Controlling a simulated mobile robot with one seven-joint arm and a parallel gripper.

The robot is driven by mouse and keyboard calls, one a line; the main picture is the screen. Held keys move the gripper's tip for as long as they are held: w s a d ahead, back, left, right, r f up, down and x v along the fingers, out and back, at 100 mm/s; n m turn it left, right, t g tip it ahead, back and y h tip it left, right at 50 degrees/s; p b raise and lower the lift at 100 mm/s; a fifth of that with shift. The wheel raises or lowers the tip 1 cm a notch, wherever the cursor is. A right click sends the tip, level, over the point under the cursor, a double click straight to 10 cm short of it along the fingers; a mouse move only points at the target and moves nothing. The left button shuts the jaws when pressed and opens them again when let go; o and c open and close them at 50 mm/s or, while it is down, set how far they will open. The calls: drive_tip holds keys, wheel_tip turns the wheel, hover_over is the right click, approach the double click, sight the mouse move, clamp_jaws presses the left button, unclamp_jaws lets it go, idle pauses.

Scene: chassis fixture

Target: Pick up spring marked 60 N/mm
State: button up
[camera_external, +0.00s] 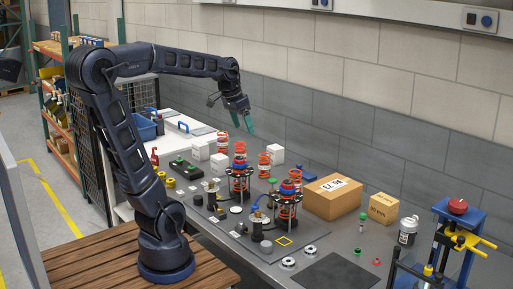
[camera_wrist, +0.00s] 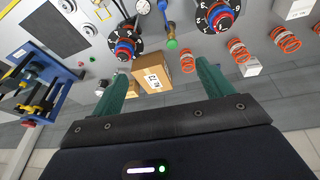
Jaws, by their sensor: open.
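Several orange coil springs show. In the external view, loose ones stand on the bench: one at the back left (camera_external: 223,142) and one to the right (camera_external: 264,165). In the wrist view, three are in a row at the right: one near my right finger (camera_wrist: 238,50), a middle one (camera_wrist: 285,39) and one cut by the edge (camera_wrist: 317,29). White blocks stand beside them (camera_external: 219,164); no 60 N/mm marking is readable. My gripper (camera_external: 243,124) has green fingers, open and empty, high above the springs. Its fingers also show in the wrist view (camera_wrist: 163,70).
Two black round fixtures with red and blue tops (camera_external: 239,178) (camera_external: 287,205) stand mid-bench. A large cardboard box (camera_external: 333,197) and a smaller one (camera_external: 383,208) stand to the right. A blue press (camera_external: 456,235) is at the far right. The wall runs behind the bench.

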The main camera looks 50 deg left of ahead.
drive_tip(key=w+a+f+m+h, duration=0.3)
drive_tip(key=w+a+h, duration=0.1)
drive_tip(key=w+a, duration=1.7)
drive_tip(key=w+a+f+m+t+h, duration=0.1)
drive_tip(key=w+a+f, duration=0.35)
drive_tip(key=a, duration=0.45)
drive_tip(key=w+a+f+t+h, duration=0.1)
drive_tip(key=w+a+f, duration=0.35)
drive_tip(key=a, duration=0.45)
drive_tip(key=m+t+h, duration=0.1)
drive_tip(key=m+t, duration=0.1)
drive_tip(key=t, duration=0.3)
approach(222, 139)
drive_tip(key=w+d+f, duration=0.1)
drive_tip(key=w, duration=0.2)
drive_tip(key=w+d+f, duration=0.1)
drive_tip(key=w+f, duration=0.1)
drive_tip(key=w, duration=0.1)
drive_tip(key=w+d+f, duration=0.1)
drive_tip(key=w+f, duration=0.1)
drive_tip(key=w, duration=0.1)
drive_tip(key=shift+d+f, duration=0.2)
drive_tip(key=shift+f, duration=0.05)
drive_tip(key=shift+t, duration=0.3)
drive_tip(key=c, duration=1.3)
drive_tip(key=shift+r, duration=0.1)
drive_tip(key=shift+c, duration=0.2)
